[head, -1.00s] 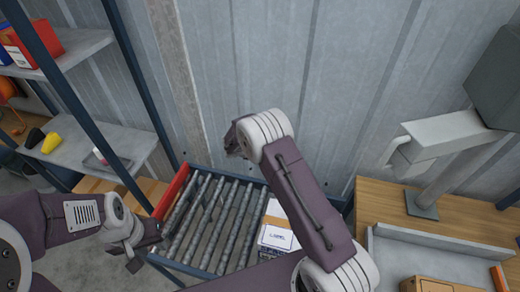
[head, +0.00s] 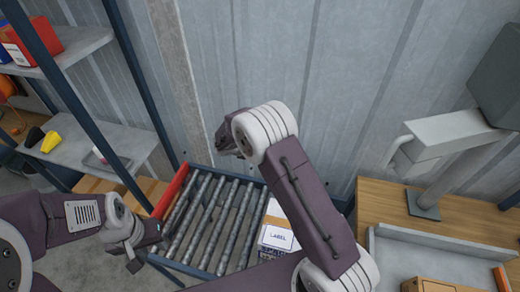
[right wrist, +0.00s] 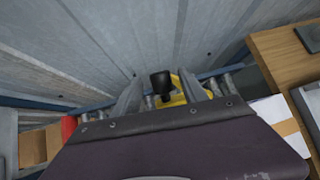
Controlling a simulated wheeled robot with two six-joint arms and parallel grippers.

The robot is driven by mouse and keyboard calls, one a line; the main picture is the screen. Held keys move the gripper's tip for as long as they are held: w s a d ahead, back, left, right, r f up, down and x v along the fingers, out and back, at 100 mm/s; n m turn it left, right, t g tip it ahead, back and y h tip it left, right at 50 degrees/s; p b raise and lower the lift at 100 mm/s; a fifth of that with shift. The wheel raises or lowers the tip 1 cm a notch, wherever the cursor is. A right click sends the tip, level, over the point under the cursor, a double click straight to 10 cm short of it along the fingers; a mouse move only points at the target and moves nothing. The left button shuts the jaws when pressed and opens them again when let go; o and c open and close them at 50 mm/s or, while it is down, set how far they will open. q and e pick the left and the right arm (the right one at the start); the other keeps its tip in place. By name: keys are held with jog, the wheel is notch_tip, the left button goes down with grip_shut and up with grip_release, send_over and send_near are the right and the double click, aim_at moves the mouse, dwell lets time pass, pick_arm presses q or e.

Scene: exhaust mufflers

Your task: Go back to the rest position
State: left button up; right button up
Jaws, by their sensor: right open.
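My left gripper (head: 148,247) is low on the left in the head view, at the left edge of the roller conveyor. Its dark fingers look apart, with nothing seen between them. My right arm is folded up over the conveyor, and its gripper (head: 228,133) points left, close to the metal wall in the picture and mostly hidden by the wrist. In the right wrist view the right gripper's fingers (right wrist: 162,92) are apart. A yellow and black thing (right wrist: 182,92) shows between them; how far off it is, I cannot tell.
The roller conveyor (head: 190,262) holds a white labelled box (head: 278,240) at its right. A wooden bench (head: 385,208) with a grey tray (head: 440,255) and a stand (head: 425,207) is on the right. Grey shelves (head: 85,150) with a yellow item (head: 50,141) are on the left.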

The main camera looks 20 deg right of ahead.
jog(key=v, duration=0.3)
jog(key=shift+s+a+r, duration=0.15)
